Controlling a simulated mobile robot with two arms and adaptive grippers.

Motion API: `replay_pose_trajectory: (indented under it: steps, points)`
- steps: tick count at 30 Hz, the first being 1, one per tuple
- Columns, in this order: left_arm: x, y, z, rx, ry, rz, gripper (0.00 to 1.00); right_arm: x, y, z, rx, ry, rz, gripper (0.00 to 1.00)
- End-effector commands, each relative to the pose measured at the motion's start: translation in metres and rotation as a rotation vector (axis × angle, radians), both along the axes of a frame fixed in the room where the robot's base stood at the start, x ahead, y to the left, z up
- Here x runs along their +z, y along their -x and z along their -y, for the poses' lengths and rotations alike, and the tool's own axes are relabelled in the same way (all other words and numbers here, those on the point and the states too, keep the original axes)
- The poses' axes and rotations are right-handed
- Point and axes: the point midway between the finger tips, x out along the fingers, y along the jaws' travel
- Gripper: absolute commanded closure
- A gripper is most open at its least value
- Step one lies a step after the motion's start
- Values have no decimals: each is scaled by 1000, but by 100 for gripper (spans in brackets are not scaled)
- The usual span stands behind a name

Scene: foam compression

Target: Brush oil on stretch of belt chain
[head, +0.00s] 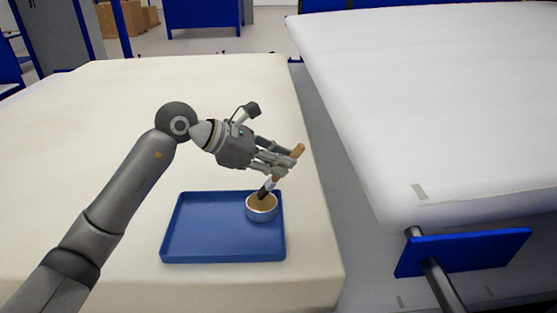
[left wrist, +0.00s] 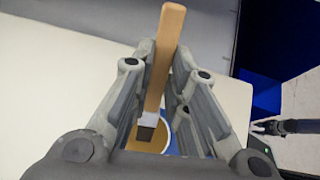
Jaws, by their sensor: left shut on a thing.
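My left gripper (head: 286,165) is shut on a brush (head: 297,152) with a wooden handle, a pale metal band and dark bristles. The brush is tilted, handle up to the right in the head view, with its bristles down at the round tin (head: 262,213) of brown oil. In the left wrist view the brush (left wrist: 165,60) stands between the fingers (left wrist: 160,95), and the tin (left wrist: 187,135) is partly hidden behind it. I cannot make out the belt chain in either view. What looks like my right gripper (left wrist: 268,127) is small at the right edge of the left wrist view.
The tin stands in the right part of a blue tray (head: 185,245) on a cream foam block (head: 110,90). A gap with grey floor separates it from a larger white block (head: 440,110). A blue plate on a grey rod (head: 470,250) stands at the front right.

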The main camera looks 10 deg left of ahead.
Motion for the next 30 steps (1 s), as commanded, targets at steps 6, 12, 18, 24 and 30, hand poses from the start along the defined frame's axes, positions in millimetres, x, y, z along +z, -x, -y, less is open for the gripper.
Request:
replay_pose_trajectory:
  steps: [6, 12, 18, 24, 30]
  points:
    - [0, 0, 0, 0, 0, 0, 100, 0, 0, 1, 0, 1, 0, 70]
    - [-2, 0, 0, 0, 0, 0, 100, -2, 0, 2, 1, 2, 0, 70]
    - [-5, 0, 0, 0, 0, 0, 100, -4, 0, 3, 1, 3, 1, 70]
    - [-7, 0, 0, 0, 0, 0, 100, -6, -1, 3, 1, 4, 1, 70]
    - [-9, 0, 0, 0, 0, 0, 100, -8, -1, 3, 1, 4, 1, 70]
